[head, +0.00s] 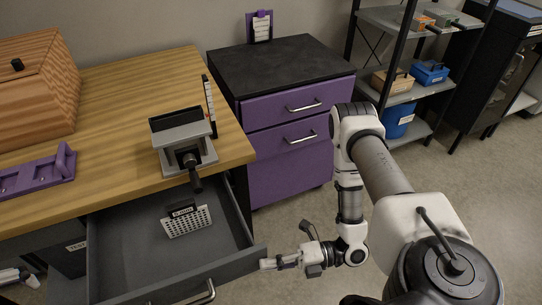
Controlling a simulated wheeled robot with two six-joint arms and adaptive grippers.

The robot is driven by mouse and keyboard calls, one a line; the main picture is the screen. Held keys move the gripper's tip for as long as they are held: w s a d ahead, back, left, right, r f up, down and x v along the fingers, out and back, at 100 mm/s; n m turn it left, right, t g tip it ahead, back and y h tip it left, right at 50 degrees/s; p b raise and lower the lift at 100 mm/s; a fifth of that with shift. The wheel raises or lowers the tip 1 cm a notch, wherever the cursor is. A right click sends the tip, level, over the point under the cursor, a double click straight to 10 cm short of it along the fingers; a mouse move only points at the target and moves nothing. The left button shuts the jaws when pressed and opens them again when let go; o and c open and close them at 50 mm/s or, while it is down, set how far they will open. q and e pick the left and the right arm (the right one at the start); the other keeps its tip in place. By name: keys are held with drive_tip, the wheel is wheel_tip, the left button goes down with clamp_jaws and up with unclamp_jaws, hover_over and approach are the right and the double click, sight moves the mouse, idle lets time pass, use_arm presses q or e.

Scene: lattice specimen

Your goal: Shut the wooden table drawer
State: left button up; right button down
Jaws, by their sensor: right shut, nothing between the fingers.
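The wooden table (110,115) stands at left with its grey drawer (215,262) pulled out below the top. The drawer's front panel faces the bottom of the view, with a metal handle (203,294) cut by the bottom edge. Inside lies a perforated lattice piece with a dark label (187,222). My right gripper (268,264) is shut and empty, its tips beside the right end of the drawer front; I cannot tell whether they touch. A white and dark part at the lower left edge appears to be my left gripper (20,277), too small to read.
On the table are a wooden box (40,95), a purple tray (38,174) and a grey device (183,140) whose black knob overhangs the drawer. A purple cabinet (290,150) stands behind. A shelf rack (405,97) is at right. The floor at right is clear.

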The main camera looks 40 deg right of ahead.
drive_tip(key=w+d, duration=0.3)
drive_tip(key=w, duration=1)
drive_tip(key=w+d, duration=0.4)
drive_tip(key=w, duration=0.9)
drive_tip(key=shift+w+r, duration=0.15)
drive_tip(key=shift+w, duration=0.2)
drive_tip(key=shift+w+d+r, duration=0.1)
drive_tip(key=shift+d+r, duration=0.05)
drive_tip(key=s+d, duration=0.7)
drive_tip(key=s, duration=0.2)
drive_tip(key=shift+d+f, duration=0.2)
drive_tip(key=shift+f, duration=0.05)
drive_tip(key=shift+s, duration=0.1)
